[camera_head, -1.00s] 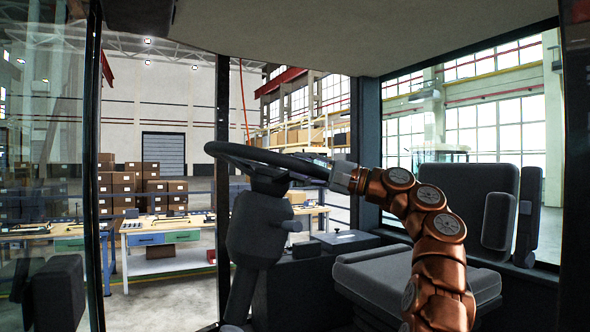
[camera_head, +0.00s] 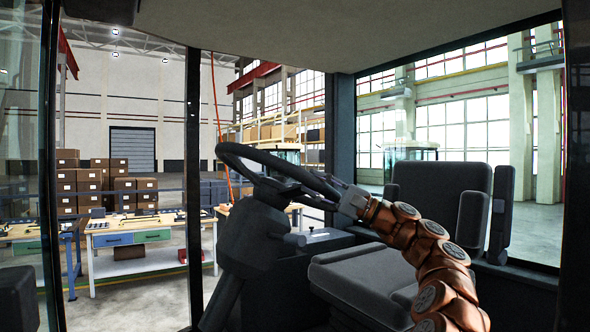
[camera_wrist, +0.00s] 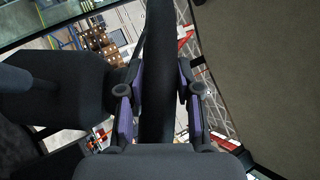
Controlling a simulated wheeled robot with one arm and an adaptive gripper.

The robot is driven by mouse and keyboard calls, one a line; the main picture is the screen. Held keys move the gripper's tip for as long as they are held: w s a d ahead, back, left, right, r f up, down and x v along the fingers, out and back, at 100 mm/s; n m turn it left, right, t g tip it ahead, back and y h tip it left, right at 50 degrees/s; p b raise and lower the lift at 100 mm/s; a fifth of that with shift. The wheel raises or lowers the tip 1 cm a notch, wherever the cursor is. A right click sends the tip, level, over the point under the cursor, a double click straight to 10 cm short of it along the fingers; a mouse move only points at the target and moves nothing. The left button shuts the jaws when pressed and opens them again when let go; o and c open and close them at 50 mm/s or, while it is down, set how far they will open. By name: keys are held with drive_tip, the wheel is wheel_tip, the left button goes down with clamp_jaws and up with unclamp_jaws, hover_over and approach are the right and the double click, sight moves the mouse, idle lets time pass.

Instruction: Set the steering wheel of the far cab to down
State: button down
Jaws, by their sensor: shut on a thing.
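The black steering wheel (camera_head: 265,160) sits on its dark column (camera_head: 250,240) inside the cab. The wheel is tilted, with its right side lower than its left. My gripper (camera_head: 328,189) is at the rim's right side, at the end of my copper-coloured arm. In the wrist view, my gripper (camera_wrist: 154,100) has its two purple-padded fingers on either side of the black rim (camera_wrist: 158,60), shut on it. The column shows at the left of the wrist view (camera_wrist: 70,85).
The grey seat (camera_head: 365,275) and its backrest (camera_head: 440,195) stand right of the column, close to my arm. Dark cab posts (camera_head: 193,150) and glass frame the space. Outside are a workbench (camera_head: 140,225) and stacked cartons (camera_head: 90,185).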

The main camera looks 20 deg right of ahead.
sight(328, 192)
drive_tip(key=d, duration=0.1)
drive_tip(key=d+f+t, duration=0.1)
drive_tip(key=shift+w+d+m+p, duration=0.1)
drive_tip(key=shift+d+m+p, duration=0.3)
drive_tip(key=shift+d+f, duration=0.25)
drive_tip(key=shift+f, duration=0.2)
drive_tip(key=c, duration=0.9)
unclamp_jaws()
drive_tip(key=shift+d+f, duration=0.1)
drive_tip(key=shift+d, duration=0.2)
drive_tip(key=shift+c, duration=0.2)
drive_tip(key=shift+o, duration=0.8)
drive_tip(key=shift+a, duration=0.35)
